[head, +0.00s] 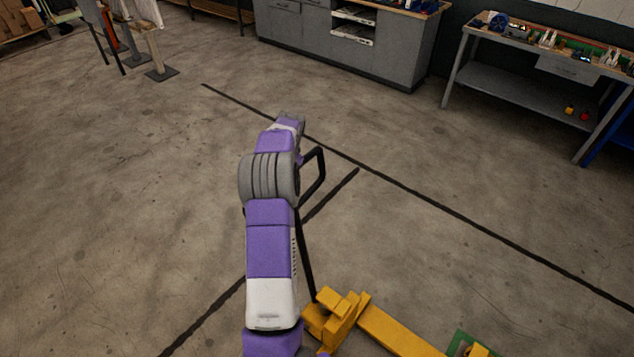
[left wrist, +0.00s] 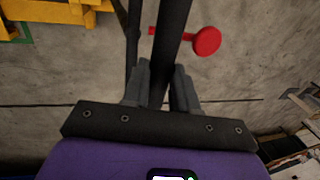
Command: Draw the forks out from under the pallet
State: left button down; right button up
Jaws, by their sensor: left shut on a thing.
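The yellow pallet jack (head: 335,318) stands at the bottom of the head view, with a yellow fork (head: 400,331) running to the lower right. Its black handle (head: 321,178) rises beside my arm to a loop. My left gripper (left wrist: 163,88) is shut on the black handle bar (left wrist: 172,30), which passes between its grey fingers. In the head view the gripper is mostly hidden behind my wrist. The jack's yellow body (left wrist: 60,14) also shows at the upper left of the wrist view. I cannot make out the pallet. My right gripper is not in view.
A green patch (head: 459,341) shows beside the fork at the bottom edge. A red knob (left wrist: 206,41) is near the handle. Grey cabinets (head: 340,40) and a workbench (head: 540,75) stand at the back. The concrete floor between is clear, with dark lines.

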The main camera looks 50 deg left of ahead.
pick_arm(q)
jog(key=s+a+p, duration=0.1)
jog(key=a+p, duration=0.1)
jog(key=a, duration=0.4)
jog(key=shift+a+f+p, duration=0.15)
jog(key=shift+a+p, duration=0.2)
jog(key=shift+p, duration=0.05)
jog(key=c, duration=1.3)
grip_release()
jog(key=shift+s+d, duration=0.1)
jog(key=shift+d, duration=0.05)
jog(key=shift+c, duration=0.2)
jog(key=o, duration=0.4)
jog(key=shift+d, duration=0.2)
jog(key=shift+o, duration=0.2)
jog(key=shift+a, duration=0.1)
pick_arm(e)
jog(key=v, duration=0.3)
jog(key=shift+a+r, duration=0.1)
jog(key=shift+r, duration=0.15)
pick_arm(q)
jog(key=shift+a, duration=0.1)
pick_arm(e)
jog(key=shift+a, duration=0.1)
